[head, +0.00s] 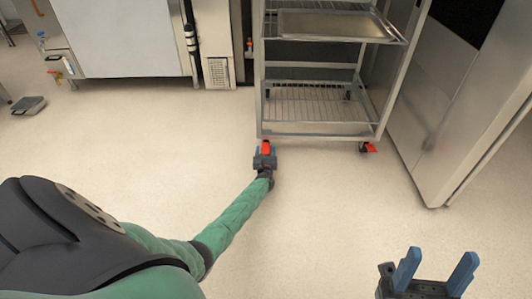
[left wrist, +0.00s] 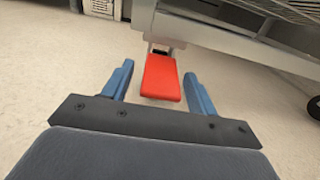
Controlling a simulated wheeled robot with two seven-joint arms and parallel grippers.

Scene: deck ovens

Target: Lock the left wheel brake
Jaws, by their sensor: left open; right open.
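The left wheel brake is a red pedal (head: 266,147) at the front left foot of the metal rack trolley (head: 318,136). My left gripper (head: 265,158) is low to the floor at this pedal, with the arm stretched out to it. In the left wrist view the red pedal (left wrist: 161,78) lies between the two blue fingers of my open left gripper (left wrist: 160,85), with a gap on both sides. The caster behind the pedal is mostly hidden. My right gripper (head: 435,268) is open and empty at the lower right, far from the trolley.
Another red brake pedal (head: 369,147) is at the trolley's front right wheel. A tall steel cabinet (head: 440,130) stands close on the right. A counter (head: 118,40) is at the back left, and a small scale-like object (head: 28,105) lies on the floor. The floor in front is clear.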

